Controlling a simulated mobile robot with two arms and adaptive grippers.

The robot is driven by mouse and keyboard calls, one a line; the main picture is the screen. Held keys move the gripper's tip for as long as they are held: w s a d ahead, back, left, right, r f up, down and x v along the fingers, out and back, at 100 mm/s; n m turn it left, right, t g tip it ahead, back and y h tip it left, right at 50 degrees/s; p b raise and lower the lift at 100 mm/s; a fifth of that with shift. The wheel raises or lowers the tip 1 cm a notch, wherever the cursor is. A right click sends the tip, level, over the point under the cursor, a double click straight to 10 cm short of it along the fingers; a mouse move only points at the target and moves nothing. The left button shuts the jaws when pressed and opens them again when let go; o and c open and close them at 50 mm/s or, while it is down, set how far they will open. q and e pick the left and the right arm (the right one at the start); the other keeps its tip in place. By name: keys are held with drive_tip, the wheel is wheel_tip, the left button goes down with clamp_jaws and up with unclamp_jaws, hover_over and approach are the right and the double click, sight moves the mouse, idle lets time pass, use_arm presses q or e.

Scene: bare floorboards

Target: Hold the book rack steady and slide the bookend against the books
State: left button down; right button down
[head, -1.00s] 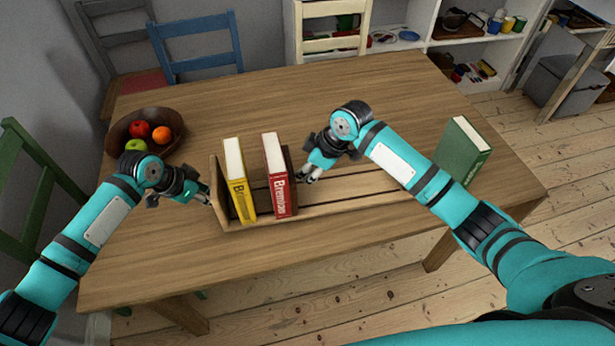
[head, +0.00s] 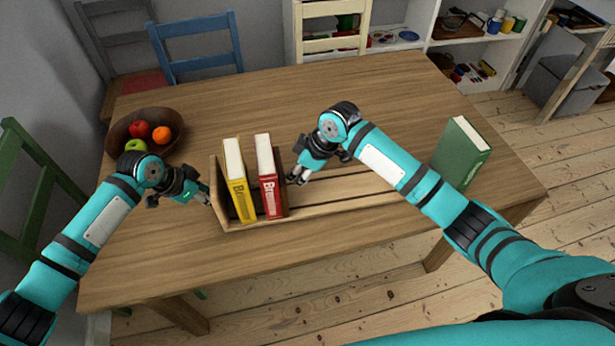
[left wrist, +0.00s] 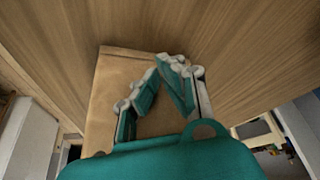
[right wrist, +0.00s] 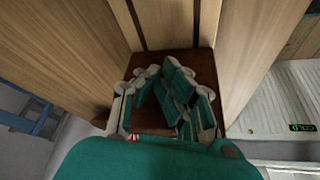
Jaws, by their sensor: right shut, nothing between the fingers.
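The wooden book rack (head: 345,192) lies along the table, its left end panel (head: 219,193) upright. A yellow book (head: 240,190) and a red book (head: 268,185) stand in its left part, with a narrow gap between them. The brown bookend (right wrist: 205,62) is against the red book's right side, mostly hidden in the head view. My right gripper (head: 298,176) is shut and empty, its fingertips at the bookend's right face. My left gripper (head: 204,195) looks shut beside the left end panel, which also shows in the left wrist view (left wrist: 112,85); contact is unclear.
A green book (head: 462,152) stands on the table beyond the rack's right end, near my right arm. A fruit bowl (head: 119,135) is at the back left. Chairs stand around the table. The table's back middle is clear.

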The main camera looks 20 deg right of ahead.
drive_tip(key=shift+a+r, duration=0.1)
drive_tip(key=shift+a, duration=1.2)
drive_tip(key=shift+w+a, duration=0.15)
drive_tip(key=shift+a, duration=1.55)
drive_tip(key=shift+a+r, duration=0.1)
drive_tip(key=shift+a, duration=0.15)
idle(0.4)
drive_tip(key=shift+a, duration=0.15)
idle(0.4)
